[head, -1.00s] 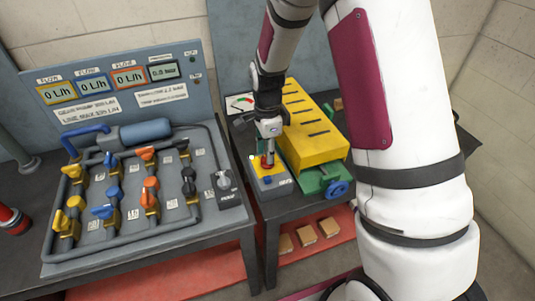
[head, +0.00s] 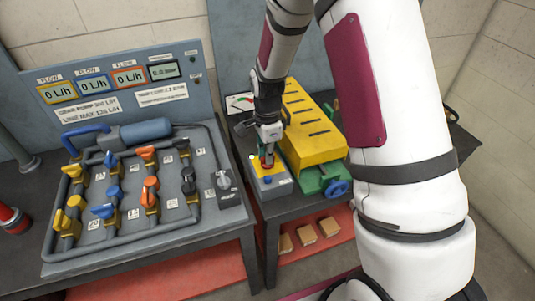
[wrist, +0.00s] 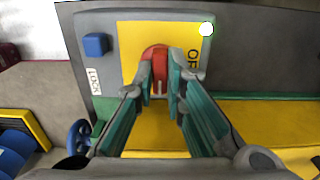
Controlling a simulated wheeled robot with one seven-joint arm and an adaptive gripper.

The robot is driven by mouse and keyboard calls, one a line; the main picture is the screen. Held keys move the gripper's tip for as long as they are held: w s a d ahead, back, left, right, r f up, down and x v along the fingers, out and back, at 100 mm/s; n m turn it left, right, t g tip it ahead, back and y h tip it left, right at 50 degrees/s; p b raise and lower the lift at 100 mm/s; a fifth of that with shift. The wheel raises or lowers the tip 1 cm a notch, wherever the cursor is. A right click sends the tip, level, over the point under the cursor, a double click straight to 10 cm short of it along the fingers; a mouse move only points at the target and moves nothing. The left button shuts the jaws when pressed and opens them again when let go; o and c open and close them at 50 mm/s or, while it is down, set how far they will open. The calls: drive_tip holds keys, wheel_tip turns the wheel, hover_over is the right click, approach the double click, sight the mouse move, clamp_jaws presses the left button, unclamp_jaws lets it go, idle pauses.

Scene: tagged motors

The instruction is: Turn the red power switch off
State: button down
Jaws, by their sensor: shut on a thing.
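The red power switch (wrist: 154,53) is a rotary knob on a yellow plate (wrist: 133,31) of a grey switch box (wrist: 230,60). My gripper (wrist: 160,88) is shut on the knob, with one finger on each side, seen in the wrist view. The fingers hide part of the knob. An "OF..." label (wrist: 194,60) shows to the right of the knob, its end unclear. A blue button (wrist: 96,44) and a "LOCK" label (wrist: 95,81) are on the left. A pale lamp (wrist: 207,29) sits at the plate's corner. In the head view my gripper (head: 267,160) points down over the box (head: 278,188).
A yellow slotted cover on a green machine (head: 312,150) stands right beside the box, with a blue handwheel (head: 337,188). A pipe panel with several valves and a pump knob (head: 222,180) is on the left bench. Small boxes (head: 306,235) lie on the red shelf below.

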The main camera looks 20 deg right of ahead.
drive_tip(key=shift+n, duration=0.3)
drive_tip(key=n, duration=1.7)
idle(0.6)
drive_tip(key=c, duration=1.6)
unclamp_jaws()
drive_tip(key=shift+c, duration=0.2)
wheel_tip(320, 180, up, 12)
